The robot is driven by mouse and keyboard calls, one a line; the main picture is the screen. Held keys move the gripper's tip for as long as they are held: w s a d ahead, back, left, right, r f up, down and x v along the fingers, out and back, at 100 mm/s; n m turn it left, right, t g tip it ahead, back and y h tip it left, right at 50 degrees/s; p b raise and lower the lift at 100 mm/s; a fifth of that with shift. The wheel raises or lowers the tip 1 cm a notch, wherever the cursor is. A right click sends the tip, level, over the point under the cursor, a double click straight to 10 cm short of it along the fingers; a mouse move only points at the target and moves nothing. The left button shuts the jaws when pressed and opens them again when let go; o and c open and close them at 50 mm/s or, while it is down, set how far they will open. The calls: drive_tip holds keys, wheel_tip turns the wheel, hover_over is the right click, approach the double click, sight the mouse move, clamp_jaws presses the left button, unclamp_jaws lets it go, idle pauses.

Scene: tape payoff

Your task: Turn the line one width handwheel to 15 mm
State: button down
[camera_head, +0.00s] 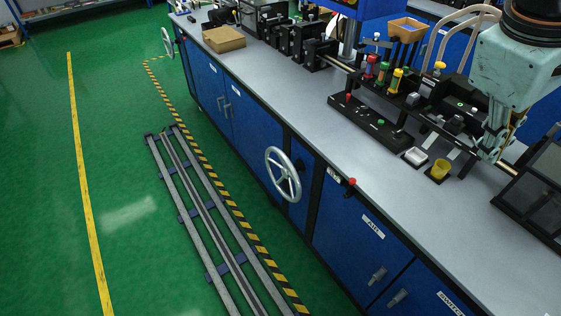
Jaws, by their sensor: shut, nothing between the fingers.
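A large silver spoked handwheel (283,174) stands out from the front of the blue bench, near the middle of the view. A second, similar handwheel (166,42) is on the far end of the bench at the upper left. I cannot tell which belongs to line one, and no width reading is legible. My gripper (490,152) is at the right, low over the bench top by the machine parts, well away from both wheels. Its fingers are small in the view; it appears shut and empty.
A red knob (351,181) sits at the bench edge. Floor rails (192,200) run along the bench front beside a striped line. Green floor left is open.

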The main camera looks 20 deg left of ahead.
drive_tip(key=w+a+f+n+t+h+p, duration=0.1)
drive_tip(key=w+a+f+n+t+h, duration=0.2)
drive_tip(key=w+a+f+n+h, duration=1.1)
drive_tip(key=s+a+f+n+t+y, duration=0.1)
drive_tip(key=a+f+n+t+y, duration=0.4)
drive_tip(key=a+f+n, duration=0.9)
drive_tip(key=s+a+f+n+t+y+p, duration=0.1)
drive_tip(key=a+f+n+t+y, duration=0.5)
drive_tip(key=a+f+n, duration=0.9)
drive_tip(key=a+f+y, duration=0.1)
drive_tip(key=a+f, duration=0.1)
drive_tip(key=a, duration=0.4)
drive_tip(key=shift+a+f+n, duration=0.25)
drive_tip(key=shift+f+n, duration=0.05)
drive_tip(key=shift+f, duration=0.1)
